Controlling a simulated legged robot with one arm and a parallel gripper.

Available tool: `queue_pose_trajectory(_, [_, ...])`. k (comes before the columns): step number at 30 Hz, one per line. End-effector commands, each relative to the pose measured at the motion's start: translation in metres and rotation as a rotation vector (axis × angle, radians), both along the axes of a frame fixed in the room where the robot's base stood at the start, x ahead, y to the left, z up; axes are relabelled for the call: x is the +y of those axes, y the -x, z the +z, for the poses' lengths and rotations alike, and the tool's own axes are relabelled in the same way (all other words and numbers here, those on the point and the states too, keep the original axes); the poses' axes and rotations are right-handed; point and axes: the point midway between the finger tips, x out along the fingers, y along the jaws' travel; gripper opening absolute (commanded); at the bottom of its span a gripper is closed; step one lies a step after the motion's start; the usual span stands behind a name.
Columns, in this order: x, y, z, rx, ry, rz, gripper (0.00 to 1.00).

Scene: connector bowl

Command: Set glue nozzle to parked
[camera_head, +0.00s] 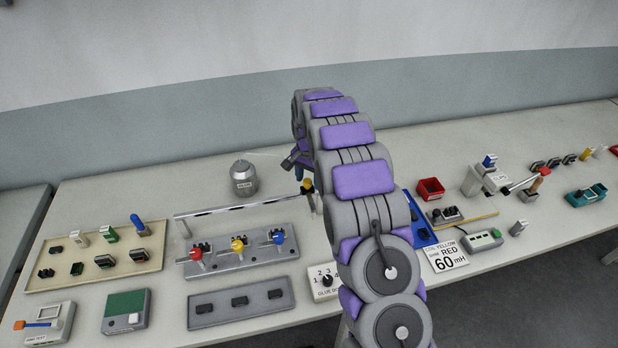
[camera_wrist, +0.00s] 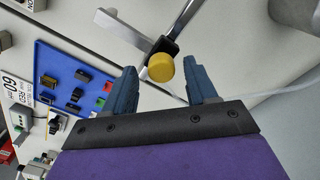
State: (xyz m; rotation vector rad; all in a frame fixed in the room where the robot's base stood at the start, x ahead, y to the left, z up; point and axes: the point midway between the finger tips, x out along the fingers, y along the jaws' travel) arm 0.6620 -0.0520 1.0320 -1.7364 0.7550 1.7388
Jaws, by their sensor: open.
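A yellow round knob on a dark mount (camera_head: 306,186) shows at the right end of a long raised bar (camera_head: 240,207). I take it for the glue nozzle's handle, but no label shows on it. In the wrist view the yellow knob (camera_wrist: 160,67) sits on a black clamp at a metal arm. My gripper (camera_wrist: 161,64) is open, with its two blue fingers on either side of the knob. No finger clearly touches it. In the head view my gripper (camera_head: 299,173) is partly hidden by my arm.
Below the bar stands a grey fixture (camera_head: 240,256) with red, yellow and blue parts. A glue dial box (camera_head: 325,282) stands near the front. A grey canister (camera_head: 243,178) stands behind the bar. A blue tray (camera_wrist: 75,80) with connectors lies left in the wrist view.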

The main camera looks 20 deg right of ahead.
Motion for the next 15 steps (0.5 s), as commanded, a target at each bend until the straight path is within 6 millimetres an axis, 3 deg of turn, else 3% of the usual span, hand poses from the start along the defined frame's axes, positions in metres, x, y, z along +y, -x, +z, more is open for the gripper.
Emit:
queue_pose_trajectory(5, [0.000,-0.001,0.024,-0.004,-0.001,0.000,0.57])
queue_pose_trajectory(15, [-0.002,-0.002,0.100,-0.006,0.000,0.000,0.57])
